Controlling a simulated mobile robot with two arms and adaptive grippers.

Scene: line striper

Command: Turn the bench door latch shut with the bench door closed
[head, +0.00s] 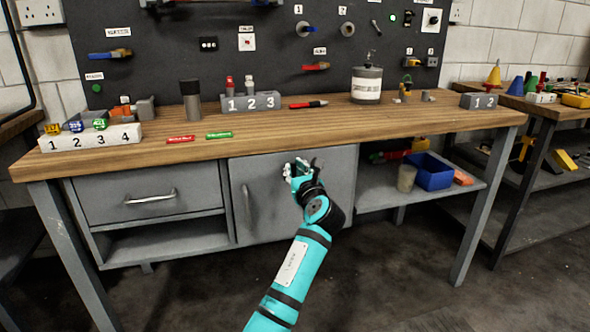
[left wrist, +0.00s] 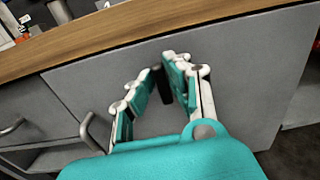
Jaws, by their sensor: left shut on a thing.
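The grey bench door (head: 262,200) sits under the worktop and looks flush with its frame. It also fills the left wrist view (left wrist: 245,90). The latch, a dark upright bar (left wrist: 163,86), shows near the top of the door between my left gripper's fingers (left wrist: 165,76). In the head view my left gripper (head: 291,172) is at the upper right part of the door and hides the latch. The left gripper is shut on the latch, with the bar roughly upright along the fingers. My right gripper is not in view.
The door's bar handle (head: 247,206) is left of my gripper. A drawer (head: 110,196) is further left. The wooden worktop (head: 340,135) overhangs above my gripper. An open shelf on the right holds a blue bin (head: 432,174).

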